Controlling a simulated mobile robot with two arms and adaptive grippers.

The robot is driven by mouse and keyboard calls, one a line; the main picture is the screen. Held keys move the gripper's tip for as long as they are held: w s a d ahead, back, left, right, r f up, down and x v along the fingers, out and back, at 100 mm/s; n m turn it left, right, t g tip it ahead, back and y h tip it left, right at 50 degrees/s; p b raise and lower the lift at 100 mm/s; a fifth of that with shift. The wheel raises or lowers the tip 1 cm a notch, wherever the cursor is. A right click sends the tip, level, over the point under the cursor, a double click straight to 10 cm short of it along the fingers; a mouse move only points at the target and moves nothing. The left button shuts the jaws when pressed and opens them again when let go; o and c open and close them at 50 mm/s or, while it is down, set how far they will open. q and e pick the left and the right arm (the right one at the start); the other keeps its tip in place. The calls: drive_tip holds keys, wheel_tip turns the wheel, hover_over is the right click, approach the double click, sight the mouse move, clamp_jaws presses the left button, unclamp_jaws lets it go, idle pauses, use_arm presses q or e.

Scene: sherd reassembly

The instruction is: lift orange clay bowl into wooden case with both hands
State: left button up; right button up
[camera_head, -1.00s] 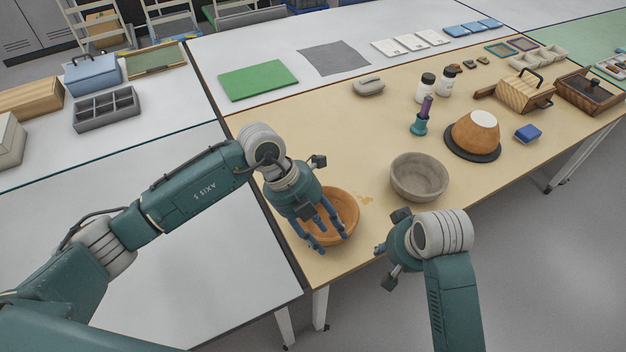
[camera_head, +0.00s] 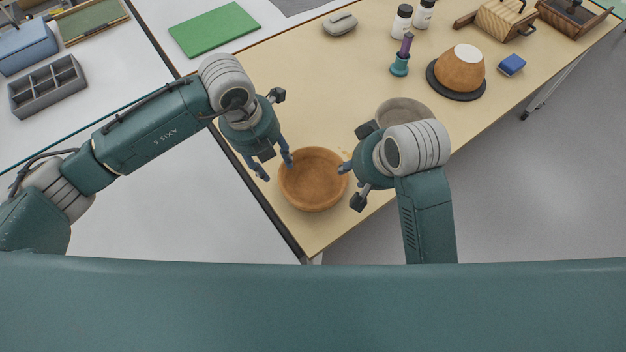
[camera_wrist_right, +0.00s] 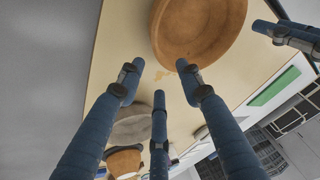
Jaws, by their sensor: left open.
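The orange clay bowl (camera_head: 313,182) stands upright and empty near the table's front left corner; it also shows at the top of the right wrist view (camera_wrist_right: 195,28). My left gripper (camera_head: 274,168) is open at the bowl's left rim, fingers pointing down; whether it touches is unclear. My right gripper (camera_head: 346,174) is beside the bowl's right rim; in the right wrist view its fingers (camera_wrist_right: 160,82) are spread and empty, the bowl beyond their tips. A striped wooden box with a handle (camera_head: 498,20) and a dark brown wooden case (camera_head: 574,16) stand at the far right; which is meant is unclear.
A grey bowl (camera_head: 404,110) sits just behind my right gripper, partly hidden. An orange-brown domed vessel (camera_head: 459,70) rests on a black disc, near a blue block (camera_head: 512,65) and a purple-handled tool in a teal holder (camera_head: 400,62). The table's middle (camera_head: 320,80) is clear.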

sight(281, 177)
use_arm(q)
drive_tip(key=f, duration=0.3)
drive_tip(key=d+f, duration=0.1)
drive_tip(key=f, duration=0.2)
drive_tip(key=w+f, duration=0.1)
drive_tip(key=f, duration=0.2)
drive_tip(key=shift+d, duration=0.15)
use_arm(e)
drive_tip(key=x, duration=0.9)
use_arm(q)
drive_tip(key=shift+s, duration=0.1)
drive_tip(key=c, duration=0.8)
use_arm(e)
drive_tip(key=c, duration=0.8)
use_arm(q)
clamp_jaws()
use_arm(e)
clamp_jaws()
use_arm(q)
drive_tip(key=shift+r, duration=0.1)
